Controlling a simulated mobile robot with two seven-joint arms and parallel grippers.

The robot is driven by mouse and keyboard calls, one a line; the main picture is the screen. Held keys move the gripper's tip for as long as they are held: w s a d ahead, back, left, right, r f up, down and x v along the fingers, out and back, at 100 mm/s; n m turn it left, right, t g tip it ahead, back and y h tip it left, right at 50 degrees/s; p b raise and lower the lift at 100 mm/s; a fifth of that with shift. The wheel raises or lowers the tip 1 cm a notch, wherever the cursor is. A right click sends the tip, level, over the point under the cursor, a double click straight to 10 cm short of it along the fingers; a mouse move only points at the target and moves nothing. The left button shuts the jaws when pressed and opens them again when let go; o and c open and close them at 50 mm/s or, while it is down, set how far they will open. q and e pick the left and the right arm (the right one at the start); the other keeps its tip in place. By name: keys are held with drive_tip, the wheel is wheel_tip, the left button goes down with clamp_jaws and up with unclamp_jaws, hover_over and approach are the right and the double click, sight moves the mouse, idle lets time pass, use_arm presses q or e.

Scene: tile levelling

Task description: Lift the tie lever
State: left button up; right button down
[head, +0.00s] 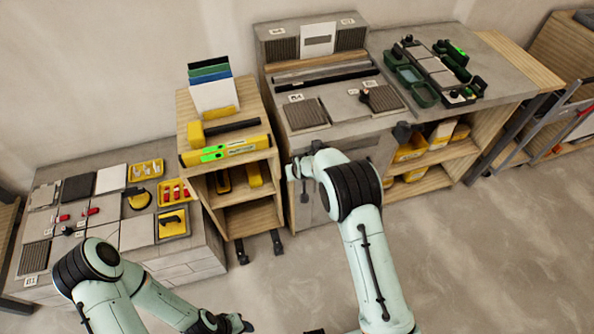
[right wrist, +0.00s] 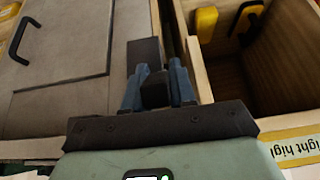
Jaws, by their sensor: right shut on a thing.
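A dark lever-like piece (right wrist: 155,95) sits between the fingers of my right gripper (right wrist: 155,78) in the right wrist view. The gripper is shut on it. A dark upright plate (right wrist: 143,54) is just behind it, at the edge between the grey cabinet and the wooden cart. In the head view my right gripper (head: 297,168) is at the gap between the cart and the bench; the lever cannot be made out clearly there. My left gripper (head: 235,323) is low at the bottom of the head view, away from the furniture; its jaw opening is unclear.
The wooden cart (head: 268,176) carries a yellow level (head: 225,152) and stands left of the grey bench (head: 350,110). A cabinet door with a black handle (right wrist: 22,40) is at the left in the wrist view. A low tile platform (head: 165,262) is at left. The floor in front is clear.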

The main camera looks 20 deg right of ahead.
drive_tip(key=shift+w, duration=0.1)
drive_tip(key=c, duration=1)
unclamp_jaws()
drive_tip(key=v, duration=1.3)
drive_tip(key=shift+r+b, duration=0.2)
drive_tip(key=shift+b, duration=0.2)
